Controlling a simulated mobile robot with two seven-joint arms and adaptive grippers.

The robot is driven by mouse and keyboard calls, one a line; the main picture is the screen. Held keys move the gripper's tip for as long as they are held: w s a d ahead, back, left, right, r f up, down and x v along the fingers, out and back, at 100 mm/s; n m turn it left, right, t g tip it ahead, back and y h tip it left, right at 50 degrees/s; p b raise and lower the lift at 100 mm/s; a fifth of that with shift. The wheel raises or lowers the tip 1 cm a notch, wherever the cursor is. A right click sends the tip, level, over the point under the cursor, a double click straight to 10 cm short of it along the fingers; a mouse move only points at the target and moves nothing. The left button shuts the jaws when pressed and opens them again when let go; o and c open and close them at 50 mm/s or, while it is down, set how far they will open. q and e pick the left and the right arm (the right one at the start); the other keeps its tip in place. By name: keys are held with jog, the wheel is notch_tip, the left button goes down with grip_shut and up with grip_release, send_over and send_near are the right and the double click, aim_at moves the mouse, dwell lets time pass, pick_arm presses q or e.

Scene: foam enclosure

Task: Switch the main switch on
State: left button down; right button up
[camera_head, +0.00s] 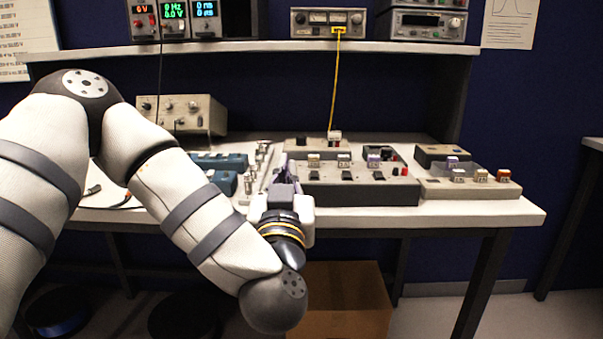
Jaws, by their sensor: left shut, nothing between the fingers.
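A dark grey control box (398,191) stands at the front of the bench, with a row of small switches (346,175) on its sloping top. Labelled pale and purple blocks stand behind the switches. I cannot tell which switch is the main one, nor read its position. My left gripper (284,165) is shut and empty at the left end of this box, pointing away from me. Whether its tips touch the box cannot be told. The gripper and wrist hide the box's left edge. My right gripper is out of view.
A beige box with labelled blocks (470,187) stands to the right. Blue tools (220,162) lie to the left. A beige instrument (183,114) stands behind. A yellow cable (335,85) hangs from the shelf. A cardboard box (345,300) sits below.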

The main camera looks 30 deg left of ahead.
pick_arm(q)
jog(key=shift+r, duration=0.1)
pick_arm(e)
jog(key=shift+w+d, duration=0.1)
pick_arm(q)
jog(key=p+x, duration=0.1)
jog(key=x, duration=0.9)
jog(key=shift+w+p, duration=0.1)
jog(key=shift+p, duration=0.25)
notch_tip(320, 180, down, 3)
jog(key=shift+d+f, duration=0.15)
jog(key=shift+s+f+b, duration=0.25)
jog(key=shift+f+b, duration=0.1)
jog(key=shift+f, duration=0.1)
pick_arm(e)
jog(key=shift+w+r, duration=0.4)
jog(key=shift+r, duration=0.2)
